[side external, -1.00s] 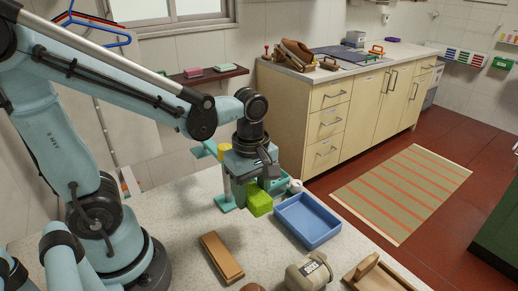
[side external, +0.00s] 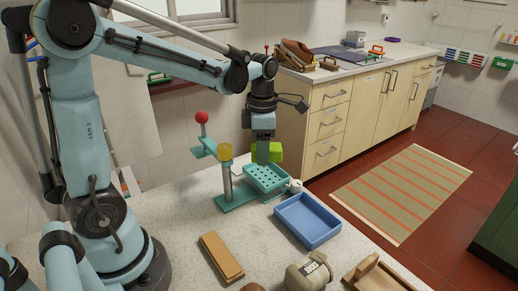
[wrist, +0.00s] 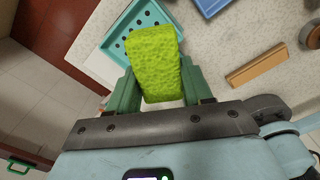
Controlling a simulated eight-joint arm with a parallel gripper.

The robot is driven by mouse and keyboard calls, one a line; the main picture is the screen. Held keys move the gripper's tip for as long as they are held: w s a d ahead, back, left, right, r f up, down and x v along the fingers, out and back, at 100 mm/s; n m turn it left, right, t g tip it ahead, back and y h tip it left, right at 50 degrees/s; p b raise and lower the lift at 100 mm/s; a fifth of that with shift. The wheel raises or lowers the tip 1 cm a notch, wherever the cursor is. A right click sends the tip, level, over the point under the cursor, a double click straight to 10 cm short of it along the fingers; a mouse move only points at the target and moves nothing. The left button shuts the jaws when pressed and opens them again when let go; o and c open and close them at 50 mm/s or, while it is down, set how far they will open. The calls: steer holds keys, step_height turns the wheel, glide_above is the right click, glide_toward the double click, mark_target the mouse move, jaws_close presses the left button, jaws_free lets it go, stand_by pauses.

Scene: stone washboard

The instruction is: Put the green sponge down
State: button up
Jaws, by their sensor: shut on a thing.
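My gripper (side external: 263,152) is shut on the green sponge (side external: 277,151) and holds it above the teal perforated tray (side external: 268,180) of a small stand. In the wrist view the sponge (wrist: 156,62) sits between the two teal fingers of my gripper (wrist: 155,85). The perforated tray (wrist: 112,42) shows behind it there, partly hidden by the sponge. In the side view the sponge is partly hidden by a finger.
The stand has a red ball-topped lever (side external: 202,118) and a yellow part (side external: 225,152) left of the tray. A blue tray (side external: 308,222), a wooden block (side external: 221,257) and a beige canister (side external: 308,273) are nearby. Speckled counter (side external: 190,210) is free at left.

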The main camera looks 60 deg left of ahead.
steer(key=shift+w+a+r+n, duration=0.1)
steer(key=shift+w+a+n, duration=0.35)
steer(key=shift+a+n, duration=0.4)
glide_above(241, 165)
step_height(241, 165, down, 7)
steer(key=shift+s+d+r, duration=0.1)
steer(key=shift+f, duration=2.05)
steer(key=shift+f, duration=0.1)
steer(key=o, duration=1.2)
step_height(241, 165, up, 12)
steer(key=shift+r, duration=0.15)
